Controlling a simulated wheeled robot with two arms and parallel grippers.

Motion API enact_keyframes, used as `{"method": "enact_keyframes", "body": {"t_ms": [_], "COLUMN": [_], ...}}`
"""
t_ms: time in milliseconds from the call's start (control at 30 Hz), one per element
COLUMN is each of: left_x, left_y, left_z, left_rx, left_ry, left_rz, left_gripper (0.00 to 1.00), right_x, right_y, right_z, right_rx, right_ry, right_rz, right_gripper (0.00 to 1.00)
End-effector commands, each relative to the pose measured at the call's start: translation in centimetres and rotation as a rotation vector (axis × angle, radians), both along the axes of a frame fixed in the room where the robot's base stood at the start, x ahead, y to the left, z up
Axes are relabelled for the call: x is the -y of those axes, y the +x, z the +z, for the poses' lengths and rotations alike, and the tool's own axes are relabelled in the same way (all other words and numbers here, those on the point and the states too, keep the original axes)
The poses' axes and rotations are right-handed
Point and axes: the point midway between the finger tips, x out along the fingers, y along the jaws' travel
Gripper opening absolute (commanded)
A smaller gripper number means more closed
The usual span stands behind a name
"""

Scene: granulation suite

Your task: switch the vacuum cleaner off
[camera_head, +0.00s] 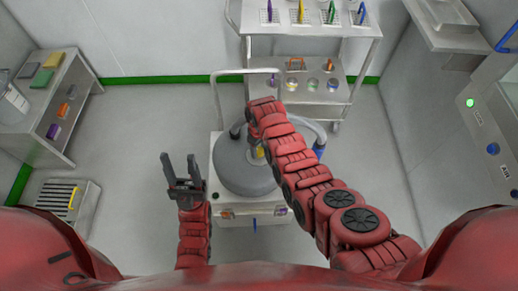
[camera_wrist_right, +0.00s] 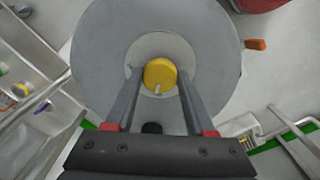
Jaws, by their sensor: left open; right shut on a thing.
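The vacuum cleaner (camera_head: 232,178) stands in the middle of the floor, with a grey domed lid and a pale boxy base. A yellow knob (camera_wrist_right: 160,74) with a small pale pointer sits in a light round recess at the centre of the lid (camera_wrist_right: 100,60). My right gripper (camera_wrist_right: 158,80) reaches down over the lid and is shut on the yellow knob, one finger on each side. In the head view my right arm hides part of the lid, and only a bit of yellow shows. My left gripper (camera_head: 180,162) is open and empty, left of the vacuum cleaner.
A metal trolley (camera_head: 300,45) with coloured tools stands behind the vacuum cleaner. A steel bench (camera_head: 72,95) is at the left, with a grated box (camera_head: 62,199) on the floor below. A wall panel with a green light (camera_head: 469,103) is at the right.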

Motion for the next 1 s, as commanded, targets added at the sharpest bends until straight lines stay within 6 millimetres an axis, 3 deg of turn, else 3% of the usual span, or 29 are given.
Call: {"method": "enact_keyframes", "body": {"t_ms": [400,900,933,1000], "left_x": [0.00,0.00,0.00,0.00], "left_y": [0.00,-0.01,0.00,0.00], "left_z": [-0.07,-0.06,-0.06,-0.06], "left_rx": [0.000,0.000,0.000,0.000], "left_ry": [0.000,0.000,0.000,0.000], "left_rz": [0.000,0.000,0.000,0.000], "left_gripper": [0.50,0.50,0.50,0.50], "right_x": [-0.01,-0.02,-0.03,-0.02], "right_y": [0.08,0.07,0.08,0.07], "right_z": [0.06,0.06,0.06,0.05], "right_rx": [0.001,0.001,0.001,0.001], "right_ry": [0.000,0.000,0.000,0.000], "right_rz": [0.157,0.172,0.172,0.171], "right_gripper": [0.00,0.00,0.60,0.72]}}
